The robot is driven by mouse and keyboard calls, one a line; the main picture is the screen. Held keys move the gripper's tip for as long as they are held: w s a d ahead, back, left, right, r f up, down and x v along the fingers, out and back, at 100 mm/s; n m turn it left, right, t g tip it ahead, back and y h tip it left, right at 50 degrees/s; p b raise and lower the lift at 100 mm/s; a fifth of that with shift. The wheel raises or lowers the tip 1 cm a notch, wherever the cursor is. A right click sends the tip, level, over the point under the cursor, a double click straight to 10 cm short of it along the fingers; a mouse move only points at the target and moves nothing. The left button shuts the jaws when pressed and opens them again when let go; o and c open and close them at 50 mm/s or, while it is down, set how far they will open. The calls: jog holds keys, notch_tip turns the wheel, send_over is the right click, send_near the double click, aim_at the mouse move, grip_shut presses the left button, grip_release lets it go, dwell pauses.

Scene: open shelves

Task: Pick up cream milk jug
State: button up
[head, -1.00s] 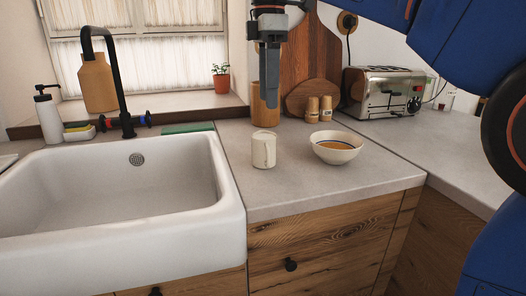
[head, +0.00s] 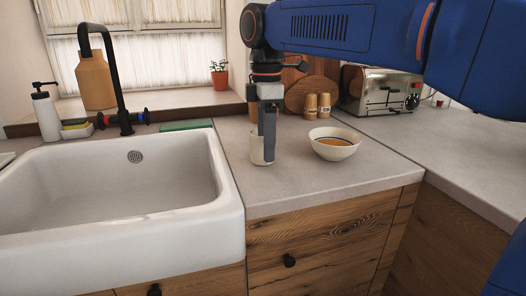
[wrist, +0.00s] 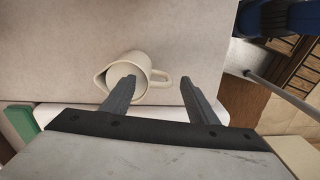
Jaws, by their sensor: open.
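The cream milk jug (head: 256,151) stands upright on the grey counter, to the right of the sink, partly hidden by my gripper (head: 267,160) in the head view. In the wrist view, the jug (wrist: 121,72) is seen from above, with its spout to the left and its handle (wrist: 163,78) to the right. My gripper (wrist: 158,80) is open and points down at it. In that view the left finger overlaps the jug's mouth and the right finger is beyond the handle, so the handle appears between them. I cannot tell whether either finger touches the jug.
The white sink (head: 228,200) lies to the left. Wooden shakers (head: 311,106), round boards and a toaster (head: 377,90) stand behind. The counter's front edge is near.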

jog(key=shift+f, duration=1.45)
grip_shut()
jog(key=shift+r, duration=0.15)
notch_tip(320, 180, up, 10)
jog(key=shift+f, duration=0.1)
